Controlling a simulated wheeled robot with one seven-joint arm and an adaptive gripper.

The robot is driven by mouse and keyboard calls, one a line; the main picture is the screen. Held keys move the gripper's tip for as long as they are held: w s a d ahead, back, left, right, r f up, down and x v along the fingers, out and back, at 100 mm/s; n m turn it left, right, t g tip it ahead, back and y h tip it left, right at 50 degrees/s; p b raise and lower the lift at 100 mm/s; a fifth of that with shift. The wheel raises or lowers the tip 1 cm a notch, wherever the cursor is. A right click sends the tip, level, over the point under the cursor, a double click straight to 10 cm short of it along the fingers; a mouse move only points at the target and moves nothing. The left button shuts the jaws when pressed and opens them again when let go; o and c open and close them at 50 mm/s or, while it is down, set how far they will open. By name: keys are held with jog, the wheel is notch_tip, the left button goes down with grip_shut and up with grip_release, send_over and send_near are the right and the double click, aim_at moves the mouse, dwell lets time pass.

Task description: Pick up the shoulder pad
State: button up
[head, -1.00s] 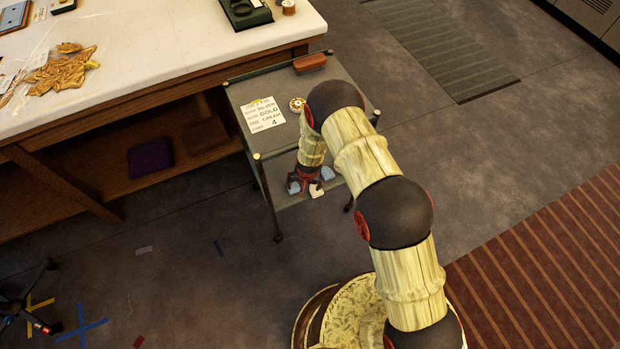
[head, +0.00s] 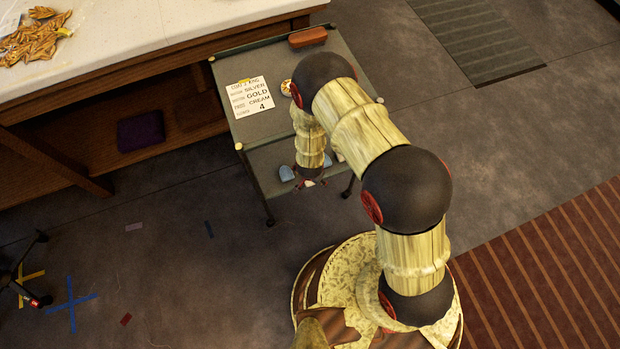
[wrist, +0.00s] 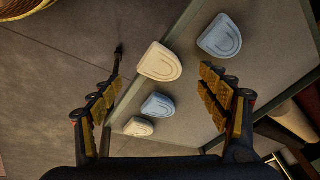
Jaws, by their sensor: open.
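Shoulder pads, small rounded pieces with a curved groove, lie on the lower shelf of the grey cart (head: 236,92). The wrist view shows two cream pads, a nearer one (wrist: 160,62) and a smaller-looking one (wrist: 139,128), and two blue pads, one at upper right (wrist: 219,36) and one lower (wrist: 158,105). In the head view one blue pad (head: 286,173) shows left of my gripper (head: 310,183); the others are mostly hidden by my arm. My gripper (wrist: 163,78) is open and empty. The nearer cream pad appears between its fingers; no contact is visible.
The cart's upper shelf holds a written card (head: 251,97), a round spool-like item (head: 287,87) and a brown brush-like block (head: 307,37). A cart leg (wrist: 118,62) and shelf edge lie near the left finger.

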jog(key=b+x, duration=0.2)
jog(key=x, duration=0.2)
jog(key=shift+d+f, duration=0.1)
jog(key=shift+f, duration=0.2)
jog(key=shift+r, duration=0.1)
jog(key=shift+c, duration=1)
jog(key=c, duration=0.8)
jog(key=shift+c, duration=0.2)
